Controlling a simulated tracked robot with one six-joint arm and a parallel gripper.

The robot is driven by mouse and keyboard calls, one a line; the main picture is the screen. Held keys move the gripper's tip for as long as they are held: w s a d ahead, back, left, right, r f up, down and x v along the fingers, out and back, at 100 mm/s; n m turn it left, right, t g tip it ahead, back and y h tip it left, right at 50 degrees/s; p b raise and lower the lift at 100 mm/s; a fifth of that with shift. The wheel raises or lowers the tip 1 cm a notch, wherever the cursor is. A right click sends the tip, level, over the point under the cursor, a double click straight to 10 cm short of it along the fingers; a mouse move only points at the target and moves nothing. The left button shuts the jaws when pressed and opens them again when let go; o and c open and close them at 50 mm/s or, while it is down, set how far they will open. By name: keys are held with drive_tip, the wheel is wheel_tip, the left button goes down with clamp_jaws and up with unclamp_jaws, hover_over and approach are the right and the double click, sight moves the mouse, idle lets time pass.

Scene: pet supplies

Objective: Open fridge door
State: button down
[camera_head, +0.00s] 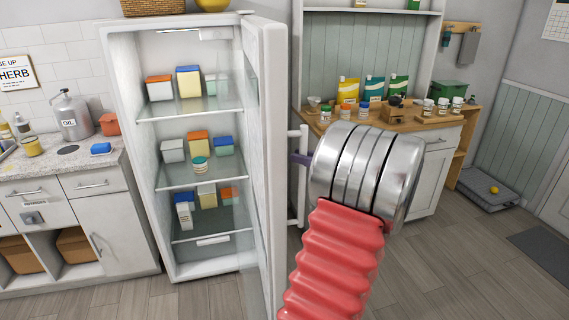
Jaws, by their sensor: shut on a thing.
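The white fridge (125,150) stands left of the middle, with its door (268,150) swung wide open toward me and to the right. Its shelves show, holding several small boxes and tubs. A vertical white handle (302,215) runs along the door's outer face. Most of the gripper is hidden behind my silver wrist and red ribbed arm, which fill the middle right.
A wooden-topped cabinet (428,178) with jars and pouches stands behind my arm. Floor at the lower right (470,270) is clear.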

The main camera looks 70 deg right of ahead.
drive_tip(key=shift+s+d+r, duration=0.15)
drive_tip(key=shift+s+d, duration=0.8)
drive_tip(key=shift+d, duration=0.1)
drive_tip(key=c, duration=1.6)
unclamp_jaws()
drive_tip(key=shift+a, duration=0.1)
drive_tip(key=shift+c, duration=0.2)
drive_tip(key=s+a, duration=0.1)
drive_tip(key=s, duration=1.2)
drive_tip(key=shift+s, duration=0.35)
drive_tip(key=shift+s+a, duration=0.1)
